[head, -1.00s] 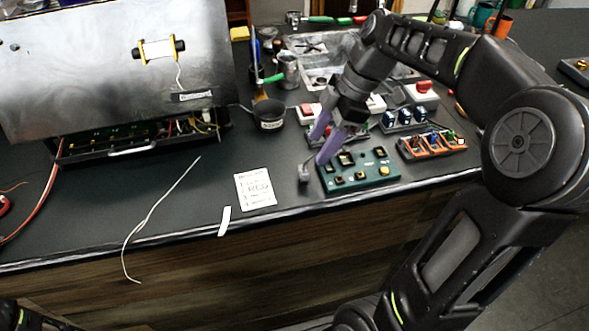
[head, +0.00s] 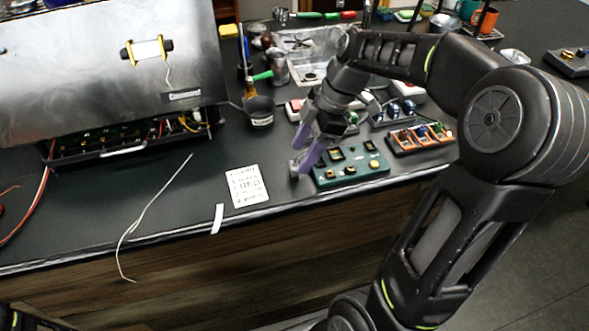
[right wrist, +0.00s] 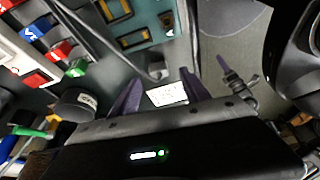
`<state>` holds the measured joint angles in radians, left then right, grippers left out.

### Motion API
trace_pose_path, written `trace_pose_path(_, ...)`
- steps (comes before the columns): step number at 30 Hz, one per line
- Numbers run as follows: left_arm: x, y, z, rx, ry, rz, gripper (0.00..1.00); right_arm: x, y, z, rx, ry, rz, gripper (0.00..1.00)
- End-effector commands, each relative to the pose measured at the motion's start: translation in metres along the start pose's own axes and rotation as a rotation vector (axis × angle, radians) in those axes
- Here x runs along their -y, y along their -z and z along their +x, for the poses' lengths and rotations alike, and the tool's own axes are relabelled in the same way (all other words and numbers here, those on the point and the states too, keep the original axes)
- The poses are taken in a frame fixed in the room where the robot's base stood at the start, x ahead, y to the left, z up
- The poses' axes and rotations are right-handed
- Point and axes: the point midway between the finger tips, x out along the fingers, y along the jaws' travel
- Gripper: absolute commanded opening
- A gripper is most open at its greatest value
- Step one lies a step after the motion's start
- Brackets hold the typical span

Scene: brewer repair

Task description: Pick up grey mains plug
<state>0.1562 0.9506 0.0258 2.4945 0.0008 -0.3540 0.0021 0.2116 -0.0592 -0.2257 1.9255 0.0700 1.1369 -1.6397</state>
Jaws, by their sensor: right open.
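The grey mains plug (head: 294,168) stands on the dark worktop just left of the green board (head: 352,168), near the front edge. It also shows in the right wrist view (right wrist: 157,70), beyond and between the finger tips. My right gripper (head: 303,147) is open, its purple fingers pointing down at the plug from just above. In the head view the fingers partly cover the plug, and I cannot tell whether they touch it. Its fingers also show in the right wrist view (right wrist: 160,82). My left gripper is out of view.
A white note card (head: 246,186) and a white strip (head: 217,219) lie left of the plug. A black cup (head: 259,112) stands behind. An orange tray (head: 419,138) is to the right. The opened metal brewer (head: 110,70) fills the back left.

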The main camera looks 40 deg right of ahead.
Motion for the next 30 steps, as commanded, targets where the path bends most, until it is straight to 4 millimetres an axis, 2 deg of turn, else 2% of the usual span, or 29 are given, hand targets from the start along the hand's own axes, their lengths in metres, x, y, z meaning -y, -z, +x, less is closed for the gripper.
trace_pose_path(6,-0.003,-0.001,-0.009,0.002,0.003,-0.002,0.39,-0.001,0.001,0.03,0.001,0.002,0.002,0.55)
trace_pose_path(9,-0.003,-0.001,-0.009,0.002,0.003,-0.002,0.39,-0.001,0.0,0.037,0.001,0.001,0.001,0.55)
trace_pose_path(26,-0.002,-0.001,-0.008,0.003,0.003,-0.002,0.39,-0.002,0.0,0.037,0.0,-0.001,0.001,0.55)
trace_pose_path(30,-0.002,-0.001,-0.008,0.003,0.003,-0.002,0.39,-0.002,0.0,0.037,0.0,-0.001,0.001,0.45)
